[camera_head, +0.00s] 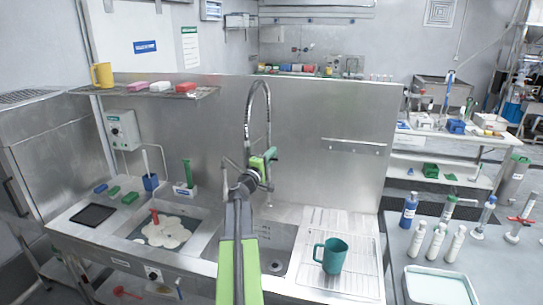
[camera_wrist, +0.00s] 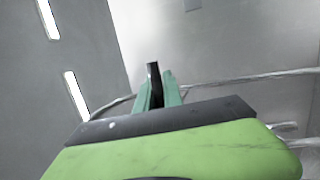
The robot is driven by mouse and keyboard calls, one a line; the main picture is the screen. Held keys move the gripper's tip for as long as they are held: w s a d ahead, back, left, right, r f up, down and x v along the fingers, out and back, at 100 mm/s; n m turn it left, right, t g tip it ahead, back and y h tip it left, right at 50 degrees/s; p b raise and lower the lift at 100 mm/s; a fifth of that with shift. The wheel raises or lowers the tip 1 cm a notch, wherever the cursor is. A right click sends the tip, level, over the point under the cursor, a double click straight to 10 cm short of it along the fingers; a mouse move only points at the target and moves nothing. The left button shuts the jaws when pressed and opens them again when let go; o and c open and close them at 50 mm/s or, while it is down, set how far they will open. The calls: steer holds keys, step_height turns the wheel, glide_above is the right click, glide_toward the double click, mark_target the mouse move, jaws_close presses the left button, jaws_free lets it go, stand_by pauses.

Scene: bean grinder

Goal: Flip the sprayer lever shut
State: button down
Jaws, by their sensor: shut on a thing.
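The sprayer (camera_head: 264,160) is a green and dark head hanging from a curved metal hose over the sink. My arm reaches up from the bottom centre, and my gripper (camera_head: 248,180) is at the sprayer's lower left, overlapping it in the picture. In the wrist view my gripper's teal fingers (camera_wrist: 158,92) are close together around a dark, narrow piece (camera_wrist: 153,73), which looks like the sprayer's lever. The lever's exact angle is hard to tell, as the gripper partly hides it.
The right sink basin (camera_head: 276,262) lies below. The left basin (camera_head: 163,232) holds foam and a red-handled item. A teal mug (camera_head: 332,256) stands on the ribbed drainboard to the right. A shelf (camera_head: 150,92) with a yellow mug crosses the upper left.

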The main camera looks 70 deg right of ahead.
steer(key=c, duration=1.5)
jaws_free()
